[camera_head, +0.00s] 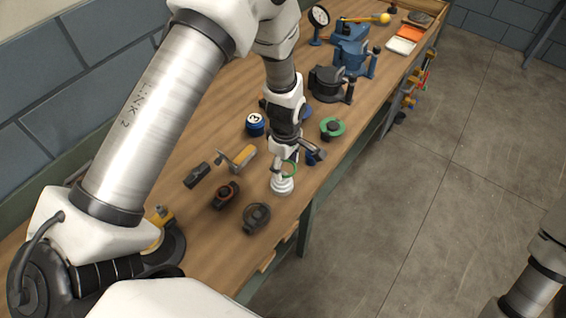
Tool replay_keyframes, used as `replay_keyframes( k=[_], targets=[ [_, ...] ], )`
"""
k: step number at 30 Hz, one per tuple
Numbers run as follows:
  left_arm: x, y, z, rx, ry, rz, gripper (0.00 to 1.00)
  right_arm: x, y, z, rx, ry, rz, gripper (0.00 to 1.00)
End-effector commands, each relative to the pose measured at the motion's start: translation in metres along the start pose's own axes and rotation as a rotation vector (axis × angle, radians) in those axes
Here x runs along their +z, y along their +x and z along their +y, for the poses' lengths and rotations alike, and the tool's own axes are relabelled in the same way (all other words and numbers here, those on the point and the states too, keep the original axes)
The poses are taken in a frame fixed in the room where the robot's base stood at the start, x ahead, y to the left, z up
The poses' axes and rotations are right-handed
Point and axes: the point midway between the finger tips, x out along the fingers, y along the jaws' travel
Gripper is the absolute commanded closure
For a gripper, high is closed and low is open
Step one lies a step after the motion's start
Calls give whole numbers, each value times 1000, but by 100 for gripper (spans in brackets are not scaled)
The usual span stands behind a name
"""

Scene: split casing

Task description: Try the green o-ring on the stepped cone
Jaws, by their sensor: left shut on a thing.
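The white stepped cone (282,186) stands upright near the front edge of the workbench. The green o-ring (290,170) is at the cone's top, directly below my left gripper (291,160). My left gripper points down and is shut on the green o-ring. From this angle I cannot tell whether the ring is around the cone's upper step or just above it. The gripper's fingers partly hide the ring. My right gripper is not in view; only a part of my right arm shows at the lower right.
A green-and-black round part (332,128) sits to the right. A blue vise (351,50) stands farther back. The floor at right is clear.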

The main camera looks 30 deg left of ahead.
Motion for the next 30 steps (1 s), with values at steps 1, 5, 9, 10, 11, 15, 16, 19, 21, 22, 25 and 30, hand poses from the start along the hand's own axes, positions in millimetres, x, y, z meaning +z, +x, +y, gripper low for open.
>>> replay_keyframes(
  k=[1,5,9,10,11,15,16,19,21,22,25,30],
  targets=[
    [1,0,1,0,1,0,49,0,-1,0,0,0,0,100],
    [2,0,2,-1,2,0,49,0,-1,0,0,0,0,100],
    [2,0,2,-1,2,0,49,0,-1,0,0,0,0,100],
    [2,0,2,-1,2,0,49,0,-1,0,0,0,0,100],
    [2,0,2,-1,2,0,49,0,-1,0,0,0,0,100],
    [1,4,1,-1,1,0,49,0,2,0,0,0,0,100],
    [1,5,0,-1,1,0,49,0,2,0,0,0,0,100],
    [-1,10,-2,-1,1,0,49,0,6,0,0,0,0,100],
    [-2,14,-3,-1,1,0,49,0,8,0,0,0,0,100],
    [-2,16,-3,0,1,0,49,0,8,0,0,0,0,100],
    [-4,18,-5,1,2,0,49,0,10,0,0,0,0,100],
    [-4,19,-5,1,2,0,49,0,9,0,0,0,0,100]
  ],
)
